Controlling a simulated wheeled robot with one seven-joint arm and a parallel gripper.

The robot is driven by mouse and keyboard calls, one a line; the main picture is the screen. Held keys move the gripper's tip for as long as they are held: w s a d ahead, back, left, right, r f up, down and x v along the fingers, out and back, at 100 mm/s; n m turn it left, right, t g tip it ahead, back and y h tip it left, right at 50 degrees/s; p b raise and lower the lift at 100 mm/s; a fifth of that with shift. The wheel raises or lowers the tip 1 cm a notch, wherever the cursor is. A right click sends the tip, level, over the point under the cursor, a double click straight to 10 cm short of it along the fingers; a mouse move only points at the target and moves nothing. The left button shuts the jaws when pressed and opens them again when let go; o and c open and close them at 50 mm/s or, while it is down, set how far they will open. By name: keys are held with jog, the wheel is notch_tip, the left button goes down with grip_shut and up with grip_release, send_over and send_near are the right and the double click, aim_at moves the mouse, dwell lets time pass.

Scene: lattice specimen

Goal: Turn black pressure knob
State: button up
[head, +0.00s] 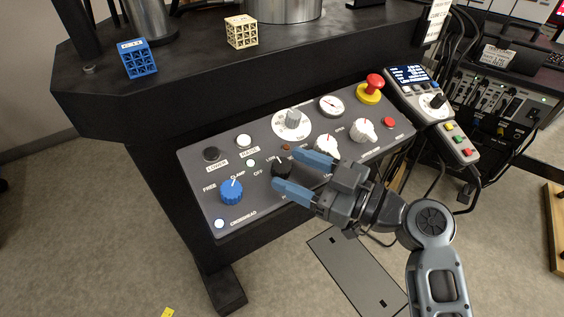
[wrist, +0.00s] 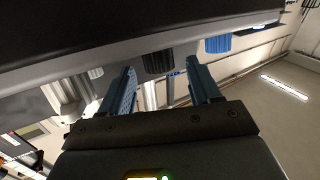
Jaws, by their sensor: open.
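The black pressure knob (head: 281,170) sits low in the middle of the grey control panel (head: 205,172), partly covered by my gripper in the head view. My gripper (head: 287,168) is open, its two blue fingers spread on either side of the knob. In the wrist view the dark knob (wrist: 158,62) shows between the tips of my gripper (wrist: 161,68), with a gap on both sides. I cannot tell how far the fingertips reach along the knob. No contact is visible.
A blue knob (head: 231,191) is to the left. White knobs (head: 326,146) (head: 363,130) are to the right, one close to my upper finger. A grey dial (head: 293,119) and a red emergency button (head: 374,83) are further up. A handheld controller (head: 433,103) stands right of the panel.

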aim_at(288, 169)
jog(key=shift+x, duration=1.6)
jog(key=c, duration=1)
jog(key=shift+o, duration=0.2)
